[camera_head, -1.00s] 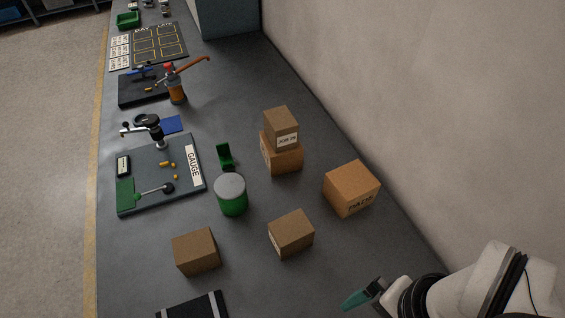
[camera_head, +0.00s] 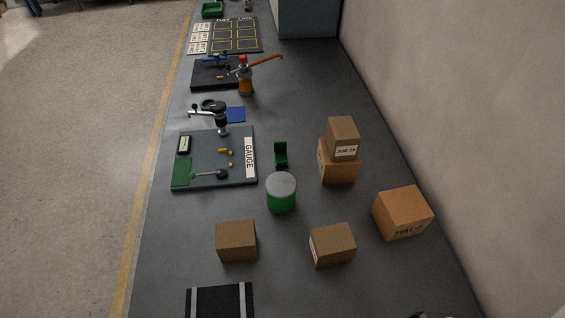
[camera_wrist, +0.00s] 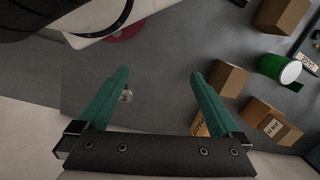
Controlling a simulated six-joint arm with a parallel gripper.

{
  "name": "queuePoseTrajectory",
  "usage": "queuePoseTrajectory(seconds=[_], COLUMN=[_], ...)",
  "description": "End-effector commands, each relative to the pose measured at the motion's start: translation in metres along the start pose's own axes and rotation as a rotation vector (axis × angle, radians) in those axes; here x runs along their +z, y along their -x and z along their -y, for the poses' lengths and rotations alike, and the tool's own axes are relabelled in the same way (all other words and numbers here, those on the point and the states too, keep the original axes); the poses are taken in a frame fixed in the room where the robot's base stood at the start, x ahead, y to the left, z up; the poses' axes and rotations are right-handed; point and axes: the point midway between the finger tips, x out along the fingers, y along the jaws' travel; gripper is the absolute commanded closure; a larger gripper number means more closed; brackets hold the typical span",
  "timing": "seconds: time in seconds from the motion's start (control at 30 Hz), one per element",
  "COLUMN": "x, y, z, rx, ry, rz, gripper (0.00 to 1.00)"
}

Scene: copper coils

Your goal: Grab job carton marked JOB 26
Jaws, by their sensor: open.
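A small brown carton (camera_head: 342,136) with a white label sits on top of a larger carton (camera_head: 338,163) on the bench in the head view. The label starts with JOB; its number is too small to read surely. In the wrist view, the labelled carton (camera_wrist: 285,133) and the one under it (camera_wrist: 259,111) are at the lower right, beyond the right finger. My gripper (camera_wrist: 158,74) has two teal fingers, wide apart with nothing between them but bench and a small round clear thing (camera_wrist: 127,95). It is away from the stack.
A carton with printed letters (camera_head: 403,212) stands right of the stack. Two plain cartons (camera_head: 236,240) (camera_head: 332,245) stand nearer. A green drum (camera_head: 281,196) and a green holder (camera_head: 281,154) are left of the stack. A gauge board (camera_head: 214,160) lies further left. A wall borders the right.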

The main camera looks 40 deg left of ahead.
Motion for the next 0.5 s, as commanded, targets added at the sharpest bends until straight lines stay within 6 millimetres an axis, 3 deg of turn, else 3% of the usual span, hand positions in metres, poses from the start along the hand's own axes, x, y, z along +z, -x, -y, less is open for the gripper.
queuePoseTrajectory(seconds=[0.2,0.27,0.37,0.43,0.5], x=[-0.001,-0.006,-0.025,-0.033,-0.02], y=[0.0,0.004,0.015,0.015,0.001], z=[0.001,0.01,0.058,0.12,0.189], rx=[0.001,0.01,0.045,0.077,0.106], ry=[0.009,0.103,0.55,1.023,1.516], rz=[0.0,0.005,0.023,0.047,0.075], gripper=[0.0,0.0,0.0,0.0,0.0])
